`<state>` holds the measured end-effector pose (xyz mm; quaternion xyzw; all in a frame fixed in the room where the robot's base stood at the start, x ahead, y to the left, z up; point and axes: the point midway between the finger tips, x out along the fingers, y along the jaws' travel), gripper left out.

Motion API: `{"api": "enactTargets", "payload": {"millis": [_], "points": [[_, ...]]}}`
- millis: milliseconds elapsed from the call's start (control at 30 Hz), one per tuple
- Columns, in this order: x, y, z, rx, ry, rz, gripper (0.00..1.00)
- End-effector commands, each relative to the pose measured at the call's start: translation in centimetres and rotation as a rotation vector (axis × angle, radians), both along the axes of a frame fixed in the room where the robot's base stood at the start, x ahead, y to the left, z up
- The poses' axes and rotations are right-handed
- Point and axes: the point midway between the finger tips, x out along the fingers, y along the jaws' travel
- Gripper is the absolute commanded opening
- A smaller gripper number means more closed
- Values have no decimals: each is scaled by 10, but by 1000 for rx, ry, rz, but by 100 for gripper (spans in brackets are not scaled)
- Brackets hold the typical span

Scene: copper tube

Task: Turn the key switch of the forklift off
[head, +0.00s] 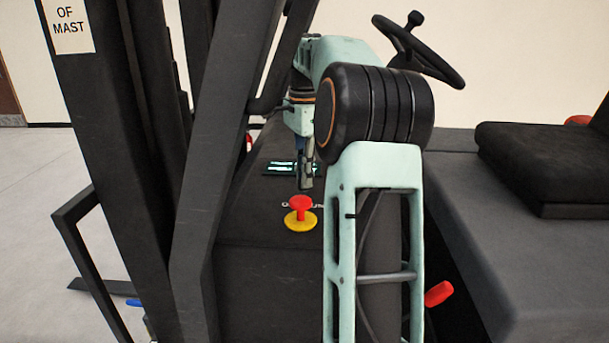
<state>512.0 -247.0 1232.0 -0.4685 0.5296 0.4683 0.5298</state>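The forklift's dark console (270,225) is at the middle of the head view. My gripper (305,183) points down over the console's top, its fingertips just behind the red knob. White lettering, partly covered, shows on the console below the fingertips. I cannot make out the key switch; it may be hidden behind my gripper or the red knob. The fingers look narrow from this side, and I cannot tell whether they are open, shut or touching anything.
A red mushroom knob on a yellow base (300,221) stands just in front of my gripper. A small lit display (280,168) lies left of it. Dark mast bars (215,150) rise at left. The steering wheel (425,55) and black seat (545,165) are at right.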

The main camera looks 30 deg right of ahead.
Motion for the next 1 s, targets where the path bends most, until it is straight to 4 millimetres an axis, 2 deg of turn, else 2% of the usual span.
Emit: {"api": "enactTargets", "payload": {"millis": [467, 667, 1000], "points": [[0, 0, 2, 0, 2, 63, 0], [0, 0, 3, 0, 2, 191, 0], [0, 0, 4, 0, 1, 508, 0]]}}
